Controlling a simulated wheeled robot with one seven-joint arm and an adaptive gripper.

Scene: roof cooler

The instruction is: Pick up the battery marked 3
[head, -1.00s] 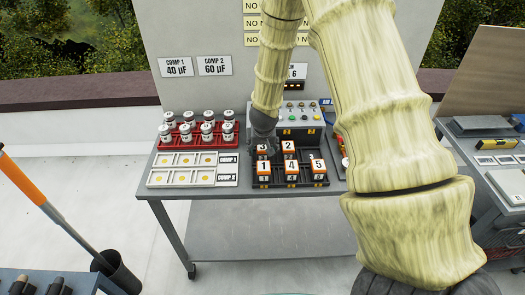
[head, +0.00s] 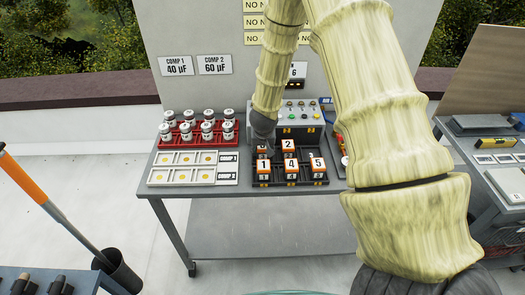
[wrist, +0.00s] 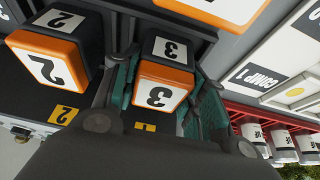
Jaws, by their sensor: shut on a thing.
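The battery marked 3 (wrist: 160,88) is an orange and black block with a white label. In the wrist view it sits between the green-padded fingers of my gripper (wrist: 158,80), which is shut on it. In the head view my gripper (head: 262,142) is at the back left of the black battery rack (head: 309,184) and mostly hides this battery. I cannot tell whether the battery is clear of the rack floor. The battery marked 2 (head: 288,145) stands just to the right, and it also shows in the wrist view (wrist: 46,62).
Batteries 1 (head: 264,164), 4 (head: 291,164) and 5 (head: 317,163) stand in the rack's front row, close by. A red rack of white canisters (head: 187,141) and a white tray (head: 163,178) are to the left. A grey button box (head: 313,132) stands behind.

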